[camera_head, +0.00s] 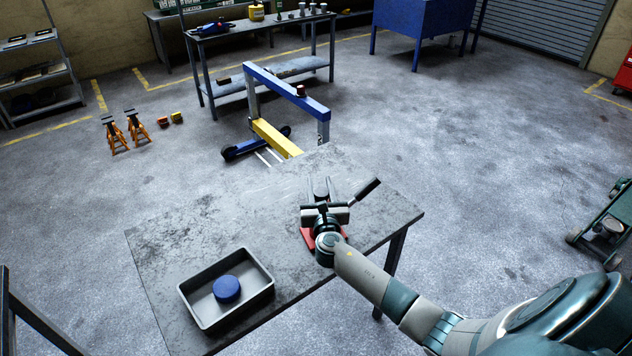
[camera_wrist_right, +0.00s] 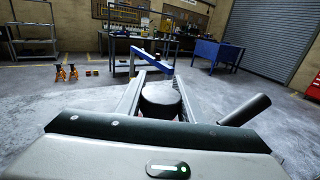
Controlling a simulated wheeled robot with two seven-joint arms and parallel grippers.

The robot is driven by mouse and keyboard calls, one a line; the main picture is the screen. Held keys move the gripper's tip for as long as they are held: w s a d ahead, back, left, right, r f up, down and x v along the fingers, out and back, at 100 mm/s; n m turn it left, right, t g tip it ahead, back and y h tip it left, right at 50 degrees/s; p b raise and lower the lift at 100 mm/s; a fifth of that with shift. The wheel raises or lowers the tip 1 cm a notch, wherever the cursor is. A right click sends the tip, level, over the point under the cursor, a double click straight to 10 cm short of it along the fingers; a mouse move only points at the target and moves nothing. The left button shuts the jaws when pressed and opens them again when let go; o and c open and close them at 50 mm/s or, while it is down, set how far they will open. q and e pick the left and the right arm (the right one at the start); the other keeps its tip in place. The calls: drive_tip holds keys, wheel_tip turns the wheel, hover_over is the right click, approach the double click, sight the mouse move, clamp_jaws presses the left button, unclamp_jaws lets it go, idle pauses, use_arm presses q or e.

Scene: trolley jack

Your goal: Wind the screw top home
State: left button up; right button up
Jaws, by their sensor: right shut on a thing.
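A round blue cap (camera_head: 227,288) lies in a grey open tray (camera_head: 262,264) at the front left of the worktable. My right gripper (camera_head: 322,190) is over the table's right part, shut on a dark round-topped piece. In the right wrist view this dark piece (camera_wrist_right: 160,98) sits between the two fingers (camera_wrist_right: 158,90). A red part (camera_head: 308,238) shows beneath my gripper, mostly hidden by it. A black-ended handle (camera_head: 365,191) slants up to the right beside the gripper; it also shows in the right wrist view (camera_wrist_right: 246,110). My left gripper is not in view.
The worktable (camera_head: 200,235) has clear room left of my gripper and behind the tray. Beyond it stand a blue and yellow frame (camera_head: 275,135), orange stands (camera_head: 126,130) and a workbench (camera_head: 262,28). A green cart (camera_head: 610,225) is at the right edge.

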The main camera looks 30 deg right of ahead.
drive_tip(key=m+h, duration=0.1)
drive_tip(key=m+g+h, duration=0.1)
drive_tip(key=shift+s+d+r+g+h, duration=0.1)
drive_tip(key=shift+d+g+h, duration=0.1)
drive_tip(key=shift+g+h, duration=0.15)
drive_tip(key=m+g+h+b, duration=0.1)
drive_tip(key=m+g+h, duration=0.1)
drive_tip(key=g, duration=0.1)
drive_tip(key=s+d+m+g+h+b, duration=0.1)
drive_tip(key=m+g+h, duration=0.1)
drive_tip(key=m+g+h+b, duration=0.1)
drive_tip(key=m+g+h, duration=0.1)
drive_tip(key=m+g, duration=0.1)
drive_tip(key=shift+s+d+g+h+b, duration=0.25)
drive_tip(key=shift+s+g+b, duration=0.1)
drive_tip(key=shift+s+b, duration=0.05)
drive_tip(key=shift+s+r, duration=0.1)
drive_tip(key=o, duration=1.1)
drive_tip(key=shift+c, duration=0.2)
